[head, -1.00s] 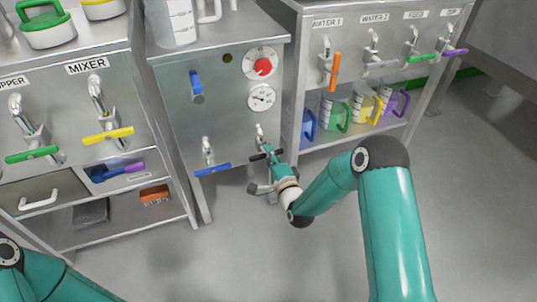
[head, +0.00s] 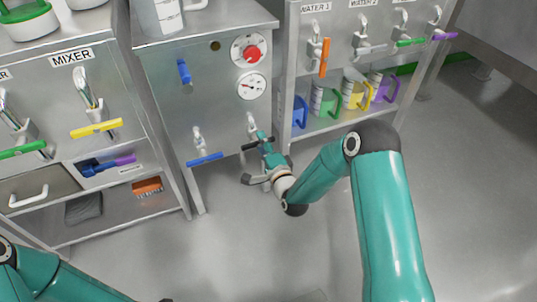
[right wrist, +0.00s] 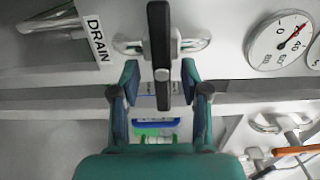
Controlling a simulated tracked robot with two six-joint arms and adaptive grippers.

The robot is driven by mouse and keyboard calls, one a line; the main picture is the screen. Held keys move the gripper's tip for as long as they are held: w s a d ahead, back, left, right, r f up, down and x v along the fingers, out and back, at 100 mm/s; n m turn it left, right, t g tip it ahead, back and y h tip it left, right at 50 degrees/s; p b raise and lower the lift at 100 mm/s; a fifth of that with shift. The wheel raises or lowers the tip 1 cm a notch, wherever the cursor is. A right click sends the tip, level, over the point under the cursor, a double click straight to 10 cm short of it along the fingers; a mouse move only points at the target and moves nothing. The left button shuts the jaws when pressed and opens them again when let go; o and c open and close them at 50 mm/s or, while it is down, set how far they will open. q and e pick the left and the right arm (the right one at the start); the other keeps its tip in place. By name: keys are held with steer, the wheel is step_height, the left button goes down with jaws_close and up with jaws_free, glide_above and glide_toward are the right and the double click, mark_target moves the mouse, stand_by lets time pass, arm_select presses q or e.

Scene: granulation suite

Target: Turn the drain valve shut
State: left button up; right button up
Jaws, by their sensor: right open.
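The drain valve (right wrist: 200,45) shows in the right wrist view beside a DRAIN label (right wrist: 97,38). Its black lever (right wrist: 159,50) lies crosswise to the metal pipe. My right gripper (right wrist: 160,75) is open, with one finger on each side of the lever and visible gaps between. In the head view the drain valve (head: 251,122) is low on the middle cabinet, and my right gripper (head: 262,142) is at its lever, partly covering it. My left arm shows at the lower left of the head view; its gripper is not clearly seen.
A blue-handled valve (head: 205,159) sits just left of the drain valve. The cabinet at right holds coloured jugs (head: 326,99) and several tap valves. The mixer cabinet (head: 150,100) stands at left. The floor in front is clear.

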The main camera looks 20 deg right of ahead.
steer(key=s, duration=1.1)
steer(key=shift+s+d, duration=0.25)
steer(key=shift+s, duration=0.05)
steer(key=shift+f, duration=0.1)
steer(key=s+a+f+n+g+y+p, duration=0.1)
steer(key=s+a+f+n+g+p, duration=0.2)
steer(key=s+n+g, duration=0.4)
steer(key=s+a+f+n+g+y+p, duration=0.15)
steer(key=s+a+f+n+g, duration=0.3)
steer(key=s, duration=0.45)
steer(key=s+a+f+n+g+y+p, duration=0.1)
steer(key=s+f+n+g+p, duration=0.2)
steer(key=s+f+n+g, duration=0.4)
step_height(320, 180, up, 39)
steer(key=m+t+p, duration=0.1)
steer(key=m+p, duration=0.1)
steer(key=p, duration=3.5)
steer(key=shift+s+a+r+m+p, duration=0.15)
steer(key=shift+a+r+m+p, duration=0.05)
steer(key=shift+m+p, duration=0.2)
